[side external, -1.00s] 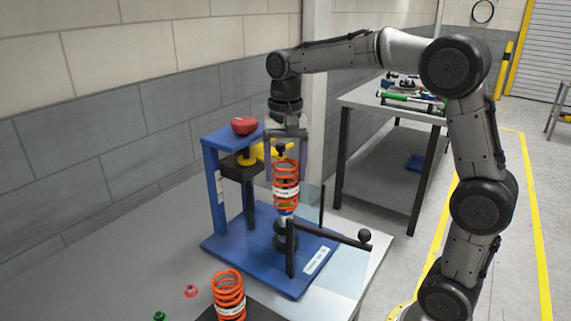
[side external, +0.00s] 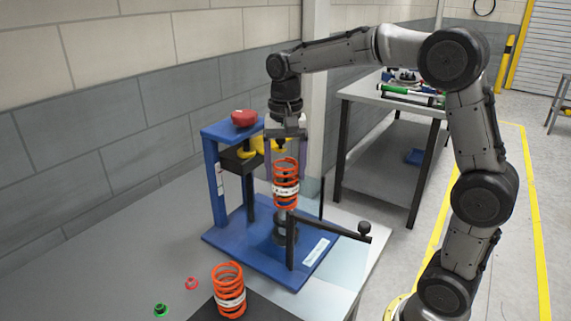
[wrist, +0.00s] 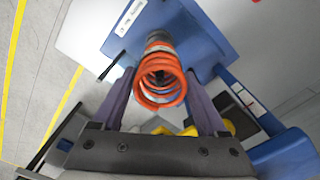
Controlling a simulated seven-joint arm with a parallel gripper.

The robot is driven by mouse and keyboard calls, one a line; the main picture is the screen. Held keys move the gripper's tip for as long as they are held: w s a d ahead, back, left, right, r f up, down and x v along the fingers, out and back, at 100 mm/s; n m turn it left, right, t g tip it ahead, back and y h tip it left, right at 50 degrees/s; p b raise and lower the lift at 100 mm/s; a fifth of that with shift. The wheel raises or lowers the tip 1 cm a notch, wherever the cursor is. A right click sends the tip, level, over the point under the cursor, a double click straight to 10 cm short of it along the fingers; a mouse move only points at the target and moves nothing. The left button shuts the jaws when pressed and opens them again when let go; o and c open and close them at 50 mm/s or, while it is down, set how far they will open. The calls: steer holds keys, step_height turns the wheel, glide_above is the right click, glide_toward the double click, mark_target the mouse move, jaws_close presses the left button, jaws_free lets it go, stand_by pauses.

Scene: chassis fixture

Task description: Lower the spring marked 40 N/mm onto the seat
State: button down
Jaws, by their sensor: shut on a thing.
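An orange coil spring (side external: 286,172) with a white label band is held upright between the fingers of my gripper (side external: 286,176). The label is too small to read. In the wrist view the spring (wrist: 160,82) sits between the two purple-grey fingertips (wrist: 160,88), seen from above. The dark round seat (side external: 284,230) stands on the blue fixture base, directly below the spring. The spring's lower end is very close to the top of the seat; I cannot tell whether they touch.
A second orange spring (side external: 228,292) stands on a dark mat in front. Small red (side external: 191,283) and green (side external: 160,310) parts lie left of it. The blue frame carries a red knob (side external: 243,118) and yellow clamp.

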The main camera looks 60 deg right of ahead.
steer(key=shift+f, duration=1.6)
steer(key=shift+f, duration=0.1)
jaws_free()
steer(key=shift+f, duration=0.1)
steer(key=shift+r, duration=3.5)
steer(key=s+a+r, duration=0.3)
steer(key=s+a, duration=0.2)
steer(key=a, duration=0.4)
steer(key=shift+s+a, duration=0.2)
steer(key=shift+a, duration=0.1)
